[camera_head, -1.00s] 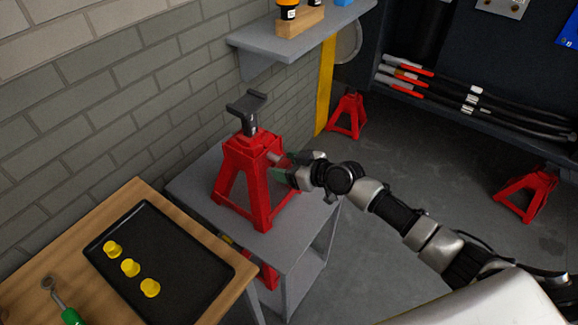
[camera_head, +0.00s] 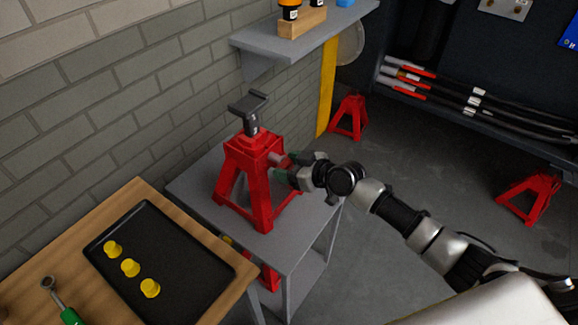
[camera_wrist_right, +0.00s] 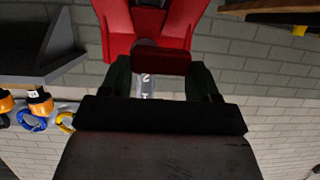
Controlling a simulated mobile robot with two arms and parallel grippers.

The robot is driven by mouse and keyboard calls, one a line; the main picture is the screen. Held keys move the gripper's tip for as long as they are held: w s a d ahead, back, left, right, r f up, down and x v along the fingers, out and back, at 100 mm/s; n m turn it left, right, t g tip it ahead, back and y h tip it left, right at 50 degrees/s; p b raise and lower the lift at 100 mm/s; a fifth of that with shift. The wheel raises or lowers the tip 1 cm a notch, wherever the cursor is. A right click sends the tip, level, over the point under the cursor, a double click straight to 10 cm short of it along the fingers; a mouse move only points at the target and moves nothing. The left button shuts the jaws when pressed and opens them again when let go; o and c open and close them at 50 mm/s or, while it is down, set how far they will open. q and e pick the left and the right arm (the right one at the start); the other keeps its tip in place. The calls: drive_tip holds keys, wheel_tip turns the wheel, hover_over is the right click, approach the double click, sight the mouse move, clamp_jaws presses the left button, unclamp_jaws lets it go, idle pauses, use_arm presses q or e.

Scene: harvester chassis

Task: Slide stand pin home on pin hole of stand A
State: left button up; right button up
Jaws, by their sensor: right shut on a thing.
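Stand A (camera_head: 250,165) is the red jack stand upright on the grey cart, with a dark saddle (camera_head: 249,103) on top. My right gripper (camera_head: 284,167) is at the stand's right side, just below its top. In the right wrist view, the gripper (camera_wrist_right: 160,75) is shut on the red end of the stand pin (camera_wrist_right: 160,62). A round grey part (camera_wrist_right: 146,44) shows between that red end and the stand. In the head view, a short pale length of the pin (camera_head: 276,159) shows at the stand. The hole and insertion depth are hidden. My left gripper is not in view.
A wooden table with a black tray (camera_head: 190,287) holding yellow caps (camera_head: 130,268) is at lower left. A wall shelf (camera_head: 300,42) hangs above and behind. Other red stands (camera_head: 348,118) are on the floor. The brick wall is close behind the cart.

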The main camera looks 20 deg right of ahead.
sight(257, 153)
drive_tip(key=shift+w+a+b, duration=0.75)
drive_tip(key=shift+w+a, duration=0.3)
drive_tip(key=shift+w, duration=0.3)
drive_tip(key=shift+w+a+b, duration=0.75)
drive_tip(key=shift+w+a, duration=0.3)
drive_tip(key=shift+w, duration=0.3)
drive_tip(key=o, duration=1.3)
drive_tip(key=shift+c, duration=0.2)
drive_tip(key=shift+s, duration=0.1)
drive_tip(key=shift+s+d, duration=0.2)
drive_tip(key=shift+d, duration=0.05)
drive_tip(key=v, duration=1)
drive_tip(key=shift+r, duration=0.15)
